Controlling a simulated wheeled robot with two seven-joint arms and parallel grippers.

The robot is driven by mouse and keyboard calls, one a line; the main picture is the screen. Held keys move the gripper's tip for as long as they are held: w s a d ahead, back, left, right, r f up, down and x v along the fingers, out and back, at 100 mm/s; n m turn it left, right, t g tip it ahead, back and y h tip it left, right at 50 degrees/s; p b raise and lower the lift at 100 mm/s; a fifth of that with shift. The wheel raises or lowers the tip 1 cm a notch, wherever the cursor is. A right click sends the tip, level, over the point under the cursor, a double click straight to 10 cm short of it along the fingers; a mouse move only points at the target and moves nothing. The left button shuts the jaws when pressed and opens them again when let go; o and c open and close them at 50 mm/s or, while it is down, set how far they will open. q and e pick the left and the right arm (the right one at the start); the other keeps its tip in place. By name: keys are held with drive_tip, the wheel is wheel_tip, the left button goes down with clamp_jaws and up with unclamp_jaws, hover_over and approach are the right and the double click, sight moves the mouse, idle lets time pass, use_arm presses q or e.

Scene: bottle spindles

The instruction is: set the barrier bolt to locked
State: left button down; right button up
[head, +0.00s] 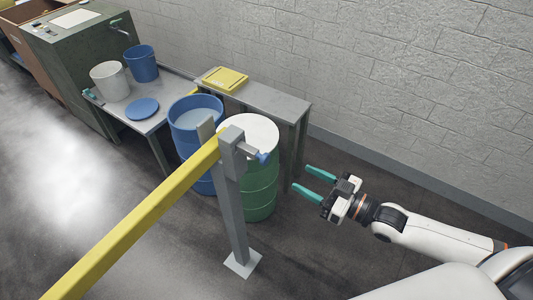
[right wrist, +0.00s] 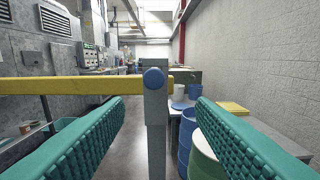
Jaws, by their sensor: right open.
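The barrier is a yellow bar (head: 135,222) that meets a grey post (head: 234,200) on a square foot plate. The bolt with its blue knob (head: 263,157) sticks out from the right side of the post head. In the right wrist view the blue knob (right wrist: 154,78) faces me on the post head, between my fingers and farther off. My right gripper (head: 314,184) has teal fingers and is open and empty, to the right of the knob and apart from it. My left gripper is not in view.
A green drum with a white lid (head: 262,190) and a blue drum (head: 195,112) stand just behind the post. A grey bench (head: 285,103) holds a yellow case (head: 225,79). A low table carries buckets. Open floor lies left of the bar.

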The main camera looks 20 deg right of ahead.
sight(267, 160)
drive_tip(key=x, duration=0.3)
drive_tip(key=p+x, duration=0.1)
drive_tip(key=x, duration=0.3)
drive_tip(key=r+x, duration=0.1)
drive_tip(key=x, duration=0.2)
drive_tip(key=shift+a, duration=0.5)
drive_tip(key=shift+w+a+p, duration=0.35)
drive_tip(key=shift+w+a, duration=0.1)
drive_tip(key=shift+w, duration=0.05)
drive_tip(key=shift+f, duration=0.1)
drive_tip(key=shift+c, duration=0.3)
